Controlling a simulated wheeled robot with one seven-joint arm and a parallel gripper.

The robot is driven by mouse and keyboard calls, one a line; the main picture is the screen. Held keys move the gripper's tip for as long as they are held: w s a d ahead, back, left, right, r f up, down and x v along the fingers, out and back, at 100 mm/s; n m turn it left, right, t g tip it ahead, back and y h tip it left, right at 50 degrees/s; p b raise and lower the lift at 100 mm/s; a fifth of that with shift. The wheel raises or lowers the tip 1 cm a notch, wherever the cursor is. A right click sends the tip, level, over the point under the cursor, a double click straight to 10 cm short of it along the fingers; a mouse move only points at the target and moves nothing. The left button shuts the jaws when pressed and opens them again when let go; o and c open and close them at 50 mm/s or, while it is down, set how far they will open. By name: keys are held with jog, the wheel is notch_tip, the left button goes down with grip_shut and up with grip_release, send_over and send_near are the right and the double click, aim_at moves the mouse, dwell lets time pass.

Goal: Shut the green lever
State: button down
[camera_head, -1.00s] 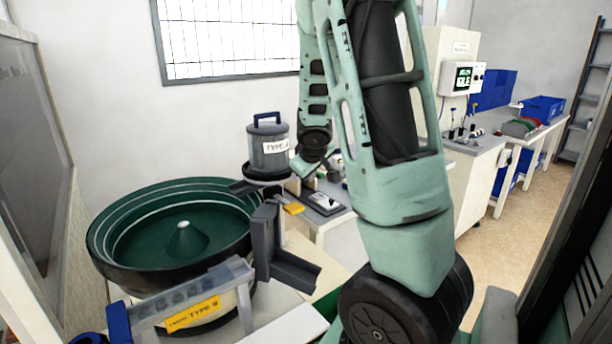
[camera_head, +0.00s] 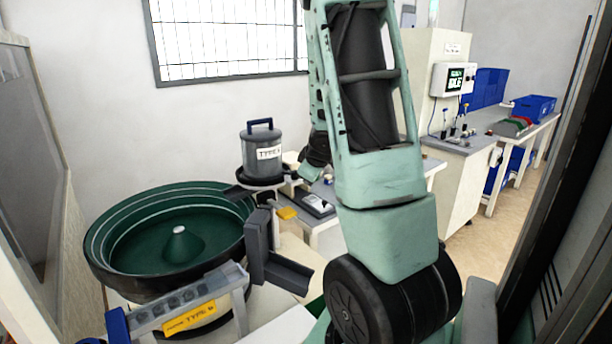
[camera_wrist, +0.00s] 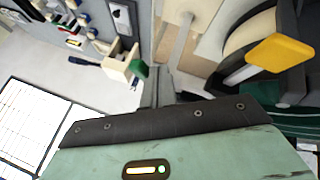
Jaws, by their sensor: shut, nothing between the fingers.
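The mint housing of my gripper (camera_wrist: 162,85) fills the bottom of the wrist view, with a dark edge and a small status light. Its narrow grey fingers seem to stand together above that edge, with nothing held. A small green piece (camera_wrist: 138,68), possibly the green lever, sticks out beside a cream box, up and left of the fingers and apart from them. A yellow lever (camera_wrist: 282,52) is at the upper right; it also shows in the head view (camera_head: 286,213) beside the feeder's chute. No green lever is clear in the head view, where my arm hides part of the bench.
A large green bowl feeder (camera_head: 118,222) stands at left, with a grey TYPE hopper (camera_head: 264,152) beside it. A grey chute (camera_head: 285,272) juts out in front. A bench with blue bins (camera_head: 533,108) runs at the back right. Floor is clear at right.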

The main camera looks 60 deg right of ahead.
jog(key=shift+s+d, duration=0.1)
jog(key=shift+d, duration=0.15)
dwell(0.5)
